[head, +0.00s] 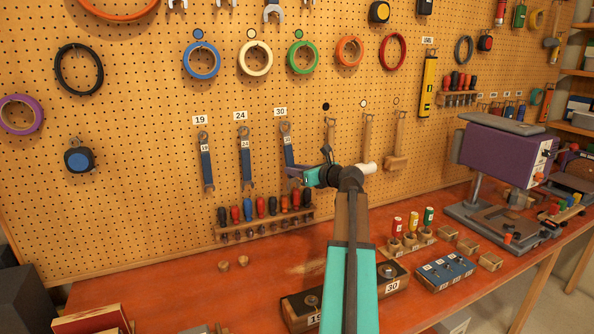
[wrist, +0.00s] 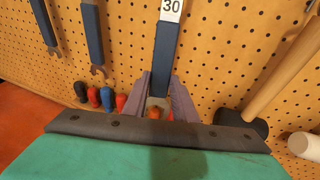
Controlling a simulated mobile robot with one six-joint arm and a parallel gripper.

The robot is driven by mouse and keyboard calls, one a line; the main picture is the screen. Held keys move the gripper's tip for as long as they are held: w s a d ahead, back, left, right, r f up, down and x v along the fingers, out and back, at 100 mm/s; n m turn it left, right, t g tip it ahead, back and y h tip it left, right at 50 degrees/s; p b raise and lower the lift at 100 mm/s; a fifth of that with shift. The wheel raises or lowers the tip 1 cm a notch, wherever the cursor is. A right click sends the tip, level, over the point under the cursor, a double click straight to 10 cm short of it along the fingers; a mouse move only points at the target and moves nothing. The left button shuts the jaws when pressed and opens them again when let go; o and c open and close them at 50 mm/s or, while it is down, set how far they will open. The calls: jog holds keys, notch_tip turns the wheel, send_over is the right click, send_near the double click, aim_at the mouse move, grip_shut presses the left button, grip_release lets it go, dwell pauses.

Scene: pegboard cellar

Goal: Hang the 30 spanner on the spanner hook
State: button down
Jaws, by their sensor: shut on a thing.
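The 30 spanner (head: 288,150) has a blue handle with a white 30 tag. It is upright against the pegboard, slightly tilted, with its top end just below the 30 label (head: 280,111), where the hook is. I cannot tell whether its ring is over the hook. My gripper (head: 294,173) is shut on the spanner's lower part. In the wrist view the blue handle (wrist: 164,58) runs down between the two fingers of my gripper (wrist: 159,92); the spanner's top end is out of that view.
The 19 spanner (head: 207,165) and 24 spanner (head: 245,160) hang to the left. A rack of screwdrivers (head: 265,229) is just below. Hammer-like tools hang to the right, the nearest mallet (wrist: 243,125) close to my gripper. A numbered block (head: 300,308) lies on the red bench.

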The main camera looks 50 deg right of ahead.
dwell(0.3)
jog(key=c, duration=1.4)
grip_release()
jog(key=shift+o, duration=0.2)
jog(key=shift+s, duration=0.2)
jog(key=b+v, duration=0.3)
jog(key=v, duration=1)
jog(key=shift+s, duration=0.25)
jog(key=shift+s, duration=0.1)
